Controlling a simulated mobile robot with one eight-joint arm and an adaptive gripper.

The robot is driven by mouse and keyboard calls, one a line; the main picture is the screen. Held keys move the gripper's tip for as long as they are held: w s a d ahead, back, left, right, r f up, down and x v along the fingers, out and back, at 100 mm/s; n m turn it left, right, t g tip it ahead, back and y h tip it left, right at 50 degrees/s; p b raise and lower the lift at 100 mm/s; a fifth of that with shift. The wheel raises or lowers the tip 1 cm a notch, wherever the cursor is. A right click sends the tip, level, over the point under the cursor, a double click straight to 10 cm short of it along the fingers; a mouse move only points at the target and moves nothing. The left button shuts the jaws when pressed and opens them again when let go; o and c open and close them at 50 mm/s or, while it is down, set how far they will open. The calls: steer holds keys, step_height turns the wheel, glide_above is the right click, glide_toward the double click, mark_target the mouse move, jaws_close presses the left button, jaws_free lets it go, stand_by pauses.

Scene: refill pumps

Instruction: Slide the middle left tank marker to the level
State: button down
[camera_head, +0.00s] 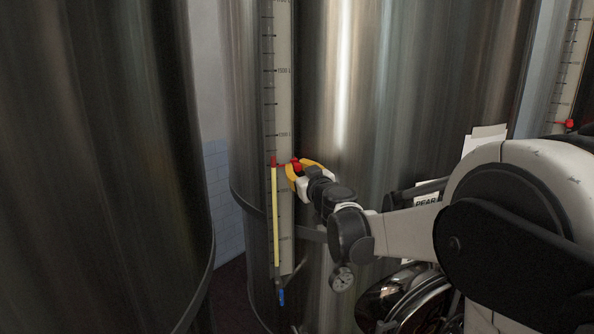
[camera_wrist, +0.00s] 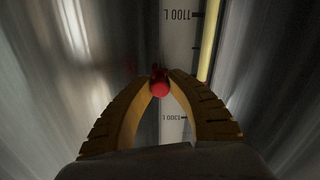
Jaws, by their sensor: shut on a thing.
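The red tank marker (camera_head: 296,164) sits on the tall scale strip (camera_head: 284,100) of the middle tank (camera_head: 345,230). Its thin pointer reaches left to the sight tube. A yellow liquid column (camera_head: 276,215) fills the lower tube, and its top is close to the pointer's height. My gripper (camera_head: 303,168), with yellow fingers, is shut on the marker's red knob. In the wrist view the red knob (camera_wrist: 160,86) is between the fingertips (camera_wrist: 160,80). The scale there appears upside down, with a 1100 L mark above the knob and another label below.
A dark tank (camera_head: 90,160) stands close on the left. Another scale with a red marker (camera_head: 569,124) is at the far right. A pressure gauge (camera_head: 342,278), a round metal hatch and a PEAR label (camera_head: 427,200) are near my arm. A blue valve handle (camera_head: 281,297) is below the tube.

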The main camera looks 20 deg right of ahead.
steer(key=c, duration=1.2)
jaws_free()
steer(key=shift+c, duration=0.2)
steer(key=shift+s, duration=0.1)
steer(key=s, duration=1.1)
steer(key=shift+s, duration=0.4)
steer(key=shift+f, duration=0.1)
